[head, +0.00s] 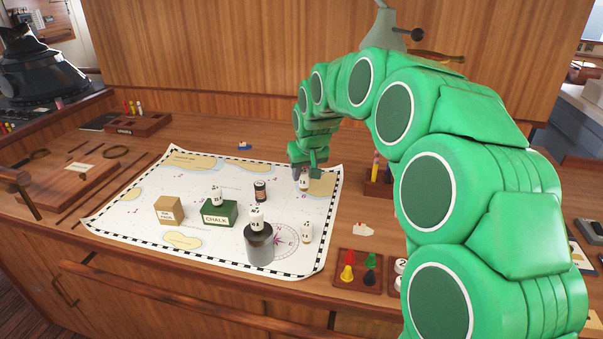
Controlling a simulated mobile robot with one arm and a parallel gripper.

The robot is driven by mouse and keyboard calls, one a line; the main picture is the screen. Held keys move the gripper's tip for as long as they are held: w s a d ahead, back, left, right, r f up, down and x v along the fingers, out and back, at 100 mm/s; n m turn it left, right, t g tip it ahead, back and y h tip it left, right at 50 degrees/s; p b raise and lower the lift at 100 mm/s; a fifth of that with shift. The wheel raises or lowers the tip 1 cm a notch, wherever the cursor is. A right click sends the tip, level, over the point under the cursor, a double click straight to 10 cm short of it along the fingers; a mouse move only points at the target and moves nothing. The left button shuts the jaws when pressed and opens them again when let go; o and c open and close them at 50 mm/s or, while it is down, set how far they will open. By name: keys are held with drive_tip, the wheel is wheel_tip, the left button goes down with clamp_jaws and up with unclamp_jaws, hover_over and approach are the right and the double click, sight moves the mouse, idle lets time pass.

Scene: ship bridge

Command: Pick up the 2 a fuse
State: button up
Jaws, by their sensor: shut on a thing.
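My gripper (305,175) is at the chart's upper right corner, its jaws shut on a white fuse (304,184). Its label is too small to read, and the jaws hide its top. I cannot tell whether it touches the chart. Another white fuse (217,196) stands on the green chalk box (219,214). A third white fuse (257,218) stands on a dark grey cylinder (259,246). One more white fuse (307,232) stands on the chart right of that cylinder. Their ratings are not clearly readable.
The sea chart (140,225) also bears a small cardboard box (169,211) and a dark can (260,190). A tray of coloured pegs (358,270) lies right of the chart. A wooden pen holder (378,188) stands behind, beside my arm. The chart's left part is clear.

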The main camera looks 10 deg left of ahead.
drive_tip(key=s+d+r, duration=0.3)
drive_tip(key=s, duration=0.3)
drive_tip(key=shift+s, duration=0.25)
